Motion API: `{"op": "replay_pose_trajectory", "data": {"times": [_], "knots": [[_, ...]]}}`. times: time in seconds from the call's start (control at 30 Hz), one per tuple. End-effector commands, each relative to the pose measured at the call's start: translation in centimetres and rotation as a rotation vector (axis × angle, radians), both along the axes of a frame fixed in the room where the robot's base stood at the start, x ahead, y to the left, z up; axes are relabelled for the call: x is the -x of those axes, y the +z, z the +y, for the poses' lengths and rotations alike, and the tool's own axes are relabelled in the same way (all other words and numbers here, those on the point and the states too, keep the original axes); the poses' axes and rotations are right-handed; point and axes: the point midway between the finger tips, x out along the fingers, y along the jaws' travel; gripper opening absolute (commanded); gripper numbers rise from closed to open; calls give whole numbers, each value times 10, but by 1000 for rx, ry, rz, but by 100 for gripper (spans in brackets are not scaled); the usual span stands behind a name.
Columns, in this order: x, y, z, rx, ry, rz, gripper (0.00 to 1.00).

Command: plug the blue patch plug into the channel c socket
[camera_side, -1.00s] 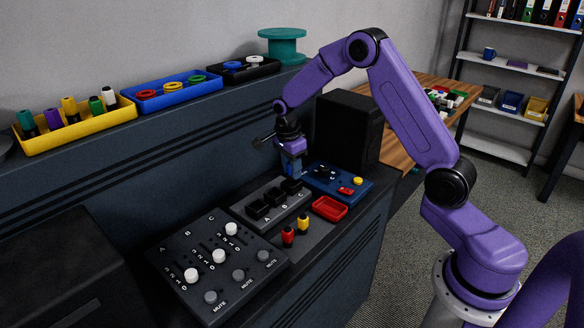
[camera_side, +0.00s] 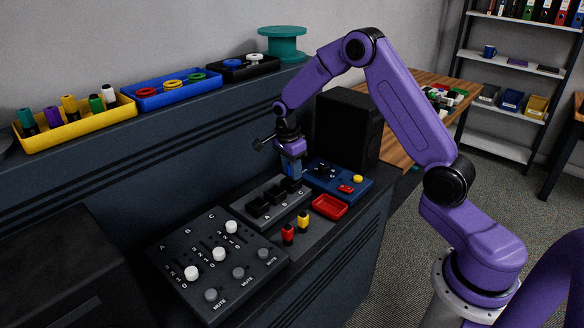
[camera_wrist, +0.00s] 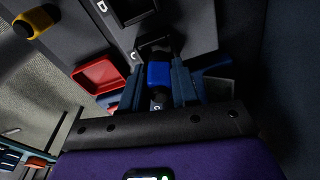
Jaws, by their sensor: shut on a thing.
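My gripper (camera_side: 291,174) is shut on the blue patch plug (camera_wrist: 159,75), which shows between the two fingers in the wrist view. The grey socket block (camera_side: 245,209) has black sockets marked A, B and C. My gripper is upright over its right end, at the channel C socket (camera_side: 291,185). In the wrist view the plug's front end is at the dark C socket (camera_wrist: 152,46), beside its letter. I cannot tell how far the plug is in. The fingers hide most of the plug in the side view.
A red tray (camera_side: 329,207) and a blue box with a yellow button (camera_side: 320,179) are close on the right. A fader panel (camera_side: 185,243) is front left, a black speaker (camera_side: 348,128) behind.

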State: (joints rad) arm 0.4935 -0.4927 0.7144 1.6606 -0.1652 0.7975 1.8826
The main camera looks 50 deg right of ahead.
Motion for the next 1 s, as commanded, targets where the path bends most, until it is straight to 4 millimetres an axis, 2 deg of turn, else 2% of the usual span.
{"op": "replay_pose_trajectory", "data": {"times": [0.83,0.87,0.9,0.93,1.0], "knots": [[0,-12,0,0,-1,0,0],[0,-12,0,0,-1,0,36],[0,-12,0,0,-1,0,49],[0,-12,0,0,-1,1,59],[1,-12,0,-1,0,3,59]]}}
